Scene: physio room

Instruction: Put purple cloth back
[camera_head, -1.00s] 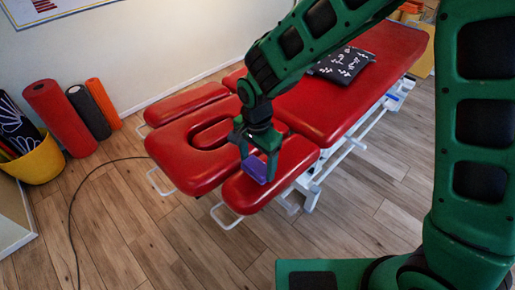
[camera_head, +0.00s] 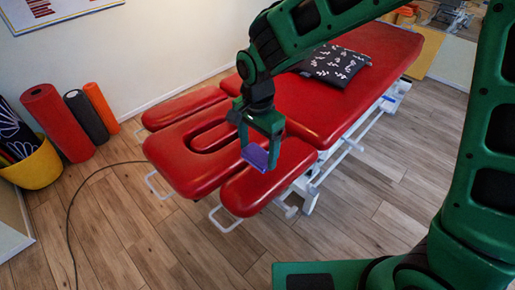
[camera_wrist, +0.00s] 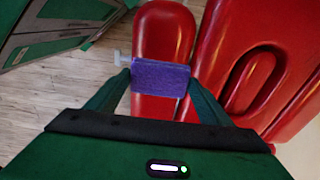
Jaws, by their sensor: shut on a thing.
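The purple cloth (camera_head: 256,156) is a small flat piece held between the fingertips of my gripper (camera_head: 259,146). In the wrist view the cloth (camera_wrist: 160,77) spans the gap between both green fingers, and my gripper (camera_wrist: 160,88) is shut on it. Both are over the red armrest pad (camera_head: 262,185) at the near end of the treatment table, next to the face-hole section (camera_head: 190,150). I cannot tell how much space lies between the cloth and the pad.
A black patterned cushion (camera_head: 334,64) lies on the table's long red pad (camera_head: 310,105). Foam rollers (camera_head: 57,122) and a yellow bucket (camera_head: 33,166) stand by the left wall. A black cable (camera_head: 73,205) runs over the wooden floor. The front floor is largely clear.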

